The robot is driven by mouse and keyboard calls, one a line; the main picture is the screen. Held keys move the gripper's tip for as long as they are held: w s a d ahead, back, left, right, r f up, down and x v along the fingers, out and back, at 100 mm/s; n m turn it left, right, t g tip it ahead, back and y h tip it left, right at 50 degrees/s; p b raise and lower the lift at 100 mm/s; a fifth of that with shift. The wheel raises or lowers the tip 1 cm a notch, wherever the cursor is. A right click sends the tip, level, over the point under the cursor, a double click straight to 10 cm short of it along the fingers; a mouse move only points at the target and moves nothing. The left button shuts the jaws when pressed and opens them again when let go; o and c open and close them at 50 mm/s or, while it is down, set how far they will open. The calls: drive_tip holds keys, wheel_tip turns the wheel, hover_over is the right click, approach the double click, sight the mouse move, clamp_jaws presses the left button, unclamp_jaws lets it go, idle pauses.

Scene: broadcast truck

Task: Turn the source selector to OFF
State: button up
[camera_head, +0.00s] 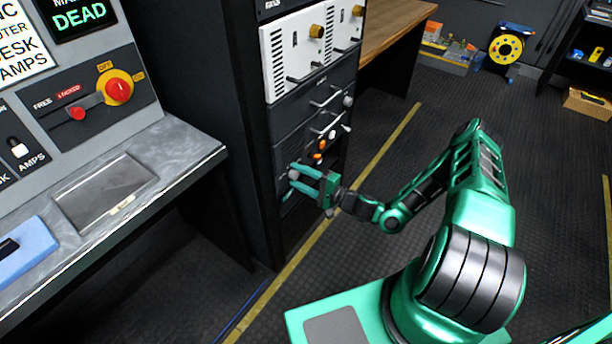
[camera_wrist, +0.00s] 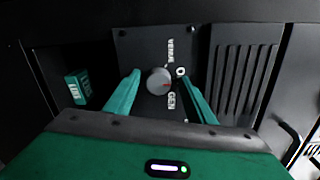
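The source selector is a round grey knob (camera_wrist: 158,80) on a dark panel, seen in the wrist view. White labels stand to its right: one that seems to read VENUE at the top, an O-like mark in the middle and GEN below. My gripper (camera_wrist: 158,88) is open, with one finger on each side of the knob and gaps showing on both sides. In the head view my gripper (camera_head: 290,183) reaches the lower rack front, where it hides the knob.
The black rack (camera_head: 310,130) carries other units with handles and knobs above my gripper. A vented panel (camera_wrist: 238,75) lies right of the selector, and a teal labelled block (camera_wrist: 77,87) lies left. The grey console (camera_head: 165,150) stands left; open floor lies right.

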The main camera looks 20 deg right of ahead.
drive_tip(key=shift+d+f, duration=0.1)
drive_tip(key=shift+d, duration=0.05)
drive_tip(key=shift+s+d, duration=0.1)
drive_tip(key=v, duration=1)
drive_tip(key=shift+s, duration=0.15)
